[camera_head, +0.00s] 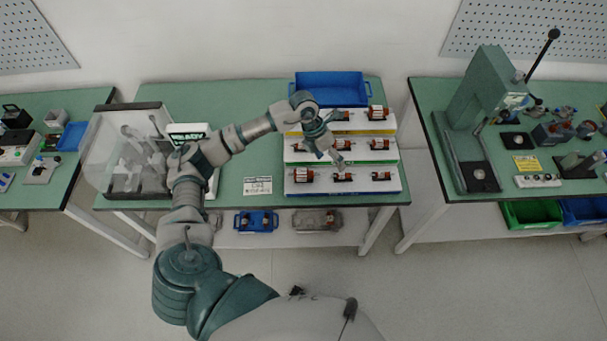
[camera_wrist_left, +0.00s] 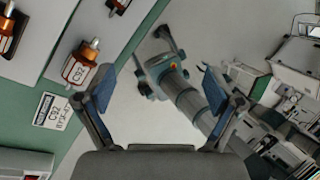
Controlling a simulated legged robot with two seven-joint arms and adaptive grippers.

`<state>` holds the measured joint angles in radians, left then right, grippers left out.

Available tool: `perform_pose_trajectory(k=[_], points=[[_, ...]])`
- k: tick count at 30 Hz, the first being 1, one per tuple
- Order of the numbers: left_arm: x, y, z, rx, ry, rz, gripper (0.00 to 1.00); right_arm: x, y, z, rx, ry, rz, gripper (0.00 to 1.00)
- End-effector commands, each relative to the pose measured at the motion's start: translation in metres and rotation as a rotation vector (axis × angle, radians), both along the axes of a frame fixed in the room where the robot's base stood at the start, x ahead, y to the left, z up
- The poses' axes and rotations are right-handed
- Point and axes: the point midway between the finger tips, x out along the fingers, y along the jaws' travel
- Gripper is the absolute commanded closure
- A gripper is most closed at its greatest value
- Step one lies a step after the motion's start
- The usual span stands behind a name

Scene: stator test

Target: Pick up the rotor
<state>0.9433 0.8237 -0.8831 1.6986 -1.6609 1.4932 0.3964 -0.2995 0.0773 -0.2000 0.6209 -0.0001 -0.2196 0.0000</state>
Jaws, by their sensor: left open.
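Several rotors with copper-red windings and metal shafts lie in rows on a white stepped rack (camera_head: 322,189) on the middle table. Front-row rotors show at left (camera_head: 303,175), middle (camera_head: 343,177) and right (camera_head: 380,175). My left gripper (camera_head: 337,158) is over the rack, near the middle row, and partly hides what lies there. In the left wrist view the gripper (camera_wrist_left: 158,98) is open, with nothing between its fingers. A rotor (camera_wrist_left: 85,55) beside a C92 label shows there, left of the fingers and apart from them. My right gripper is not seen.
A blue bin (camera_head: 330,90) stands behind the rack. A sign card (camera_head: 258,186) lies to its left, and a clear-covered machine (camera_head: 125,150) stands farther left. A green press (camera_head: 480,95) is on the right table. Bare green tabletop (camera_head: 245,155) lies left of the rack.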

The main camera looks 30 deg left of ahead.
Motion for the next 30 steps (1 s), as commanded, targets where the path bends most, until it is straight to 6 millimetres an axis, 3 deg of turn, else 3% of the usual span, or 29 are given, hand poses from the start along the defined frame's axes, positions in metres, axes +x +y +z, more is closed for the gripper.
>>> perform_pose_trajectory(k=[1, 3, 7, 11, 21, 30], points=[[0.005, 0.032, 0.005, 0.111, 0.012, 0.026, 0.08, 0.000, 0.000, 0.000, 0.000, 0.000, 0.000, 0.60], [0.006, 0.068, 0.011, 0.234, 0.040, 0.061, 0.08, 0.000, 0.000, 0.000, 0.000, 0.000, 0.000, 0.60], [0.004, 0.102, 0.016, 0.350, 0.072, 0.101, 0.08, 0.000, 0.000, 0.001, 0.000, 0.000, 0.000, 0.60], [0.002, 0.106, -0.002, 0.372, 0.084, 0.105, 0.08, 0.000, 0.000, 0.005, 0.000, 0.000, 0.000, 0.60], [0.001, 0.098, -0.079, 0.366, 0.081, 0.103, 0.08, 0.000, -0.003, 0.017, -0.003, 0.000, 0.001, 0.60], [-0.001, 0.098, -0.108, 0.365, 0.080, 0.103, 0.08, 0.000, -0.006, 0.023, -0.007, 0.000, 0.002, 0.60]])
